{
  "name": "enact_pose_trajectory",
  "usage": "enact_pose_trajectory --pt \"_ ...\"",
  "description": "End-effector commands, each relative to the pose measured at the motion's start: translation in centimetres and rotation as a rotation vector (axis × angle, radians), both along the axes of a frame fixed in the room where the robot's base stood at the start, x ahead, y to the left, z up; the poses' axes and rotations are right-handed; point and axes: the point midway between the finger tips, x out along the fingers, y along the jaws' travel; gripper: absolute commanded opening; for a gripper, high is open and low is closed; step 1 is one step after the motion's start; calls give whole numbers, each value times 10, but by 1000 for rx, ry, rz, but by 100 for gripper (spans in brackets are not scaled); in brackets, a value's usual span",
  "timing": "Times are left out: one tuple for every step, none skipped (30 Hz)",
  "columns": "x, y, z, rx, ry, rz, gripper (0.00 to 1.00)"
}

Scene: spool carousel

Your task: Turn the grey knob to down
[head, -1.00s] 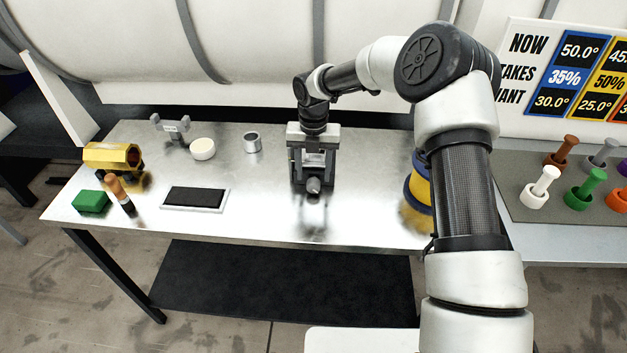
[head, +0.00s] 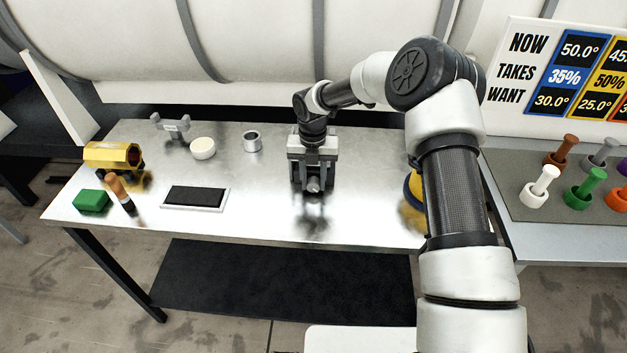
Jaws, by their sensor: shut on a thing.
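The grey knob (head: 314,186) is a small piece low between my gripper's jaws, over the middle of the steel table (head: 260,215). My gripper (head: 313,178) points down and is shut on the knob. The fingers and the gripper body hide most of the knob and whatever it is mounted on. Which way the knob points cannot be told from this view.
On the left are a yellow hexagonal piece (head: 112,155), a green block (head: 91,201), an orange-brown handle (head: 120,192), a black pad (head: 194,197), a cream disc (head: 203,149) and a metal cup (head: 252,141). A yellow-blue spool (head: 413,212) is partly behind my arm. Coloured pegs (head: 543,185) stand right.

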Motion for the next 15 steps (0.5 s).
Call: enact_pose_trajectory --pt "0 2 -2 -22 1 4 8" --pt "0 3 -2 -42 1 7 8" --pt "0 4 -3 -73 2 7 8" --pt "0 4 -3 -100 3 7 8" --pt "0 5 -3 -126 3 7 8" --pt "0 5 -3 -161 5 7 8" --pt "0 5 -3 -183 4 6 8" --pt "0 6 -3 -205 7 6 8" --pt "0 5 -3 -228 8 3 8" --pt "0 6 -2 -242 8 3 8" --pt "0 5 -2 -253 8 2 8" --pt "0 5 -1 -264 8 2 8" --pt "0 5 -1 -268 8 1 8" --pt "0 4 -1 -269 8 1 8" --pt "0 4 -1 -270 8 0 8"
